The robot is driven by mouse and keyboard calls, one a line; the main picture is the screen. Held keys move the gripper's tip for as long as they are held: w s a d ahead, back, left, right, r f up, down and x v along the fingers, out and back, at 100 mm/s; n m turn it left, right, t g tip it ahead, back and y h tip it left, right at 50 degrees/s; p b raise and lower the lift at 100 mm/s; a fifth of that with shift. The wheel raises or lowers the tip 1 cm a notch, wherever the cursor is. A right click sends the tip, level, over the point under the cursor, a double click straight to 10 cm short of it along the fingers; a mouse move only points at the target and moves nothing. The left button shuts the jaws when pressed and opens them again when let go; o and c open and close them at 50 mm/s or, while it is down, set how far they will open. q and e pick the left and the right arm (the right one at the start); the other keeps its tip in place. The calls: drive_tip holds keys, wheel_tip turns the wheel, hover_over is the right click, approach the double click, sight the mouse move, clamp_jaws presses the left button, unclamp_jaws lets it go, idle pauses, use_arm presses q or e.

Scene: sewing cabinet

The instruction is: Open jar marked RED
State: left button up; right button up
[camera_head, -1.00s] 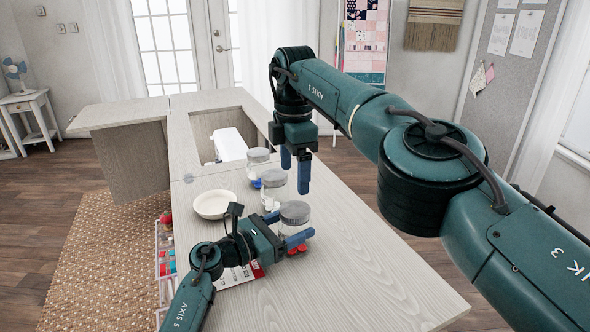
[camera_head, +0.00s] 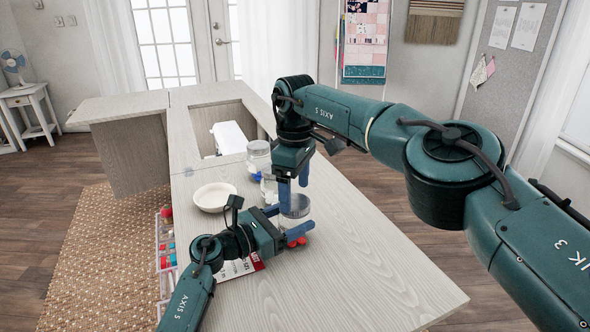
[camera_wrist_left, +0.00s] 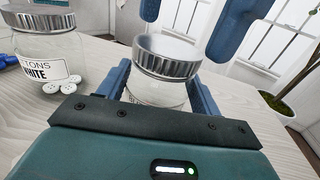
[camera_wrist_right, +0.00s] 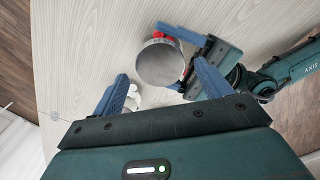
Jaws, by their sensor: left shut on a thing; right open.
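The nearest glass jar (camera_head: 294,224) has a silver lid, and red buttons lie at its foot. My left gripper (camera_head: 290,218) is shut on its glass body from the side. My right gripper (camera_head: 293,183) is open above this jar, pointing down. In the right wrist view the round lid (camera_wrist_right: 160,63) lies beyond and between the open fingertips, apart from them. A jar labelled WHITE (camera_wrist_left: 48,50) stands beside it.
A third lidded jar (camera_head: 259,157) stands farther back with blue buttons by it. A cream bowl (camera_head: 214,196) is left of the jars. A card with red print (camera_head: 240,268) lies near my left arm. The tabletop's right front is clear.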

sight(295, 204)
drive_tip(key=shift+f, duration=1.15)
